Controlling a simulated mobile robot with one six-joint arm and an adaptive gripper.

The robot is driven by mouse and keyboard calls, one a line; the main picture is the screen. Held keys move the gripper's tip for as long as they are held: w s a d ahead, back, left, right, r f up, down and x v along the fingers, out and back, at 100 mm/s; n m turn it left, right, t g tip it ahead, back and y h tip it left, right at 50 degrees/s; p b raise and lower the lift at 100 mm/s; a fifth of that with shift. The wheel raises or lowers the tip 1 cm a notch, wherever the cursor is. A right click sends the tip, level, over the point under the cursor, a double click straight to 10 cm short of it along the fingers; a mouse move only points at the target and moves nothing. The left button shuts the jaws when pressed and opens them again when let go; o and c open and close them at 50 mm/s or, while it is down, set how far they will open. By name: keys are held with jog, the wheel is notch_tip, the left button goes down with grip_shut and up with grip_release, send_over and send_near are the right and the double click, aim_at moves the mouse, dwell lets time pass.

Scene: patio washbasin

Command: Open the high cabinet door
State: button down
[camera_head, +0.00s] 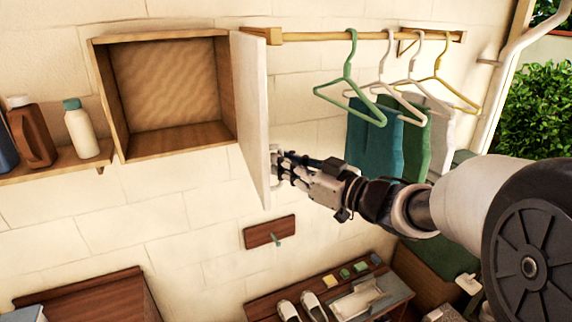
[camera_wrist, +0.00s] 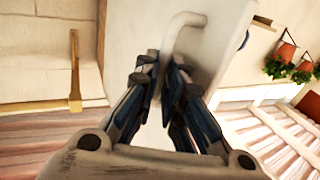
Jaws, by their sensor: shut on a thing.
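The high cabinet (camera_head: 170,88) is a wooden box on the wall at the upper left of the head view. Its white door (camera_head: 252,110) stands swung wide open on the right side, and the empty inside shows. My gripper (camera_head: 277,165) is at the outer face of the door near its lower free edge. In the wrist view the door (camera_wrist: 215,75) fills the middle, with a pale bar handle (camera_wrist: 185,22) on it. My gripper (camera_wrist: 165,75) is shut on the handle, whose near end passes between the fingers.
A wooden rail (camera_head: 350,36) with several hangers and hanging cloths (camera_head: 372,140) is right of the door, close above my arm. A shelf (camera_head: 60,167) with bottles is at the left. Below stand a low table (camera_head: 270,305) with shoes and a wall plaque with a hook (camera_head: 268,231).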

jog(key=c, duration=2.1)
grip_release()
jog(key=shift+w+r, duration=0.15)
jog(key=shift+r, duration=0.2)
jog(key=shift+o, duration=1.4)
jog(key=shift+w+a+f, duration=0.15)
jog(key=shift+w+f, duration=0.1)
jog(key=shift+w, duration=0.1)
jog(key=shift+o, duration=0.6)
jog(key=shift+s, duration=0.25)
jog(key=shift+f, duration=0.1)
jog(key=v, duration=1.2)
